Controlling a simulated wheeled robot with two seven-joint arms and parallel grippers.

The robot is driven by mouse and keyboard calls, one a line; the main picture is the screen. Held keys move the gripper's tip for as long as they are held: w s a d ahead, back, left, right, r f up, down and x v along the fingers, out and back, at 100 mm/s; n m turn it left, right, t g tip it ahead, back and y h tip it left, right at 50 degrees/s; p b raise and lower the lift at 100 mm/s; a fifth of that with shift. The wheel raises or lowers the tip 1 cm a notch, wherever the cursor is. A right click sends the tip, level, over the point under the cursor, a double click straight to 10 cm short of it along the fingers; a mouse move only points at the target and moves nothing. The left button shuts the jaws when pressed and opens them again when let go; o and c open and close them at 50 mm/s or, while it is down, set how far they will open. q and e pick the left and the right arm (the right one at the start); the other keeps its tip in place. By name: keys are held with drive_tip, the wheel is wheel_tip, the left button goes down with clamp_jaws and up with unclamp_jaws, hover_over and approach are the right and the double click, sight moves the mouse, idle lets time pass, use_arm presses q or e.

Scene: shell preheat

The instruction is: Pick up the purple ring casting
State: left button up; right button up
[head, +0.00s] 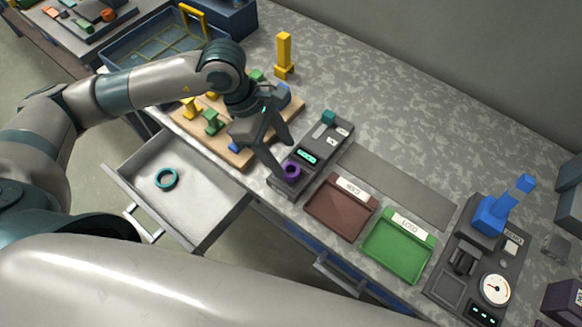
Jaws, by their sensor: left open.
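The purple ring casting (291,170) lies on the near end of a dark grey device (318,150) with a small green display, on the counter. My left gripper (287,159) is right above and beside the ring, fingers pointing down at it. It is open, and one finger covers part of the ring's left side. I cannot tell whether the fingers touch the ring. My right gripper is not in view.
A brown tray (340,207) and a green tray (398,245) stand right of the device. An open drawer (190,205) holds a teal ring (166,179). A wooden board (228,152) with colored parts lies left. A gauge panel (496,289) with a blue lever stands at right.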

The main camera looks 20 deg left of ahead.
sight(288, 165)
use_arm(q)
drive_tip(key=shift+d+f, duration=0.1)
drive_tip(key=shift+f, duration=0.15)
drive_tip(key=shift+s+d+f+p, duration=0.1)
drive_tip(key=shift+d+f+p, duration=0.1)
drive_tip(key=shift+f+p, duration=0.5)
drive_tip(key=p+x, duration=0.1)
drive_tip(key=x, duration=0.2)
drive_tip(key=shift+s+a, duration=0.1)
drive_tip(key=shift+f, duration=0.35)
drive_tip(key=shift+c, duration=0.4)
drive_tip(key=c, duration=1.2)
drive_tip(key=shift+r, duration=0.15)
